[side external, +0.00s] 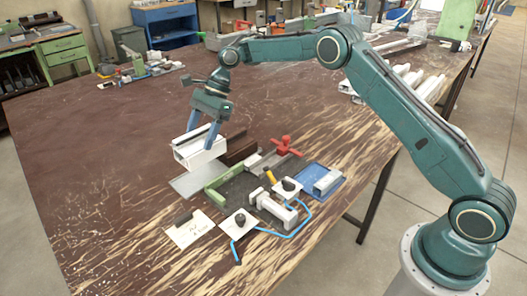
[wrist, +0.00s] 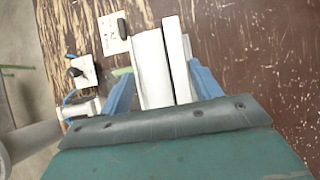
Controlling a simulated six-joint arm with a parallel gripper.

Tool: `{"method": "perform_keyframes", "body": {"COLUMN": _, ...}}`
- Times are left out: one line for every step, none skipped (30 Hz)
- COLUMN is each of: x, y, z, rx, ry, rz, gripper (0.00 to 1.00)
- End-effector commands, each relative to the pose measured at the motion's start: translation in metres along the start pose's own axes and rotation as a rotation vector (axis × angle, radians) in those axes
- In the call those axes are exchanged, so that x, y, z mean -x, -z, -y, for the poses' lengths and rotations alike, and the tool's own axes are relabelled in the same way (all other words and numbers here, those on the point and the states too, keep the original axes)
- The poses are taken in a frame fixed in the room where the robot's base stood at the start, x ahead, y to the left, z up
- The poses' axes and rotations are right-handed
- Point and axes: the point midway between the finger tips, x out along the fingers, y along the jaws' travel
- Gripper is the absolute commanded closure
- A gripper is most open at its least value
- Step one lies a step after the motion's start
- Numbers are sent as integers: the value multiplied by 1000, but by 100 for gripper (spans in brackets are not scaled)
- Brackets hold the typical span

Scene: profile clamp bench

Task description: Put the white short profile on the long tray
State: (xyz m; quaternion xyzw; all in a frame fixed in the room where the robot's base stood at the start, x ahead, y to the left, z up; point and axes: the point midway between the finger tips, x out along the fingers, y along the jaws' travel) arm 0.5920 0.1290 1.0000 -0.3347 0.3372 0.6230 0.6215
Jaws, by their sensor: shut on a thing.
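My gripper (side external: 199,139) has its blue fingers on both sides of a white short profile (side external: 193,157) and is shut on it. The profile is a boxy white channel, held roughly level. In the wrist view the white profile (wrist: 152,66) lies between the fingertips (wrist: 161,70), its long side pointing away from me. A flat pale grey plate (side external: 187,188), which may be the long tray, shows just below and in front of the profile. I cannot tell whether the two touch; the profile hides part of the plate.
A white label card (side external: 190,230) and a blue hose (side external: 284,236) lie in front.

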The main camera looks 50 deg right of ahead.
Motion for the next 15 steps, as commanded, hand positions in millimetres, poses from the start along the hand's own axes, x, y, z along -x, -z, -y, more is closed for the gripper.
{"method": "perform_keyframes", "body": {"x": -4, "y": -1, "z": 4, "rx": 3, "ry": 1, "rz": -2, "gripper": 63}}
{"method": "perform_keyframes", "body": {"x": -5, "y": -2, "z": 6, "rx": 4, "ry": 0, "rz": -3, "gripper": 63}}
{"method": "perform_keyframes", "body": {"x": -7, "y": -2, "z": 9, "rx": 3, "ry": 0, "rz": -4, "gripper": 63}}
{"method": "perform_keyframes", "body": {"x": -8, "y": -3, "z": 10, "rx": 4, "ry": 2, "rz": -4, "gripper": 63}}
{"method": "perform_keyframes", "body": {"x": -10, "y": -3, "z": 12, "rx": 3, "ry": 2, "rz": -5, "gripper": 63}}
{"method": "perform_keyframes", "body": {"x": -11, "y": -3, "z": 14, "rx": 3, "ry": 2, "rz": -6, "gripper": 63}}
{"method": "perform_keyframes", "body": {"x": -12, "y": -4, "z": 15, "rx": 4, "ry": 2, "rz": -6, "gripper": 63}}
{"method": "perform_keyframes", "body": {"x": -13, "y": -4, "z": 16, "rx": 4, "ry": 2, "rz": -7, "gripper": 63}}
{"method": "perform_keyframes", "body": {"x": -14, "y": -4, "z": 17, "rx": 3, "ry": 3, "rz": -8, "gripper": 63}}
{"method": "perform_keyframes", "body": {"x": -14, "y": -4, "z": 17, "rx": 2, "ry": 2, "rz": -9, "gripper": 63}}
{"method": "perform_keyframes", "body": {"x": -15, "y": -4, "z": 18, "rx": 2, "ry": 2, "rz": -9, "gripper": 63}}
{"method": "perform_keyframes", "body": {"x": -15, "y": -4, "z": 18, "rx": 3, "ry": 2, "rz": -10, "gripper": 63}}
{"method": "perform_keyframes", "body": {"x": -16, "y": -4, "z": 18, "rx": 3, "ry": 3, "rz": -10, "gripper": 63}}
{"method": "perform_keyframes", "body": {"x": -16, "y": -4, "z": 19, "rx": 3, "ry": 3, "rz": -10, "gripper": 63}}
{"method": "perform_keyframes", "body": {"x": -16, "y": -4, "z": 19, "rx": 3, "ry": 3, "rz": -11, "gripper": 63}}
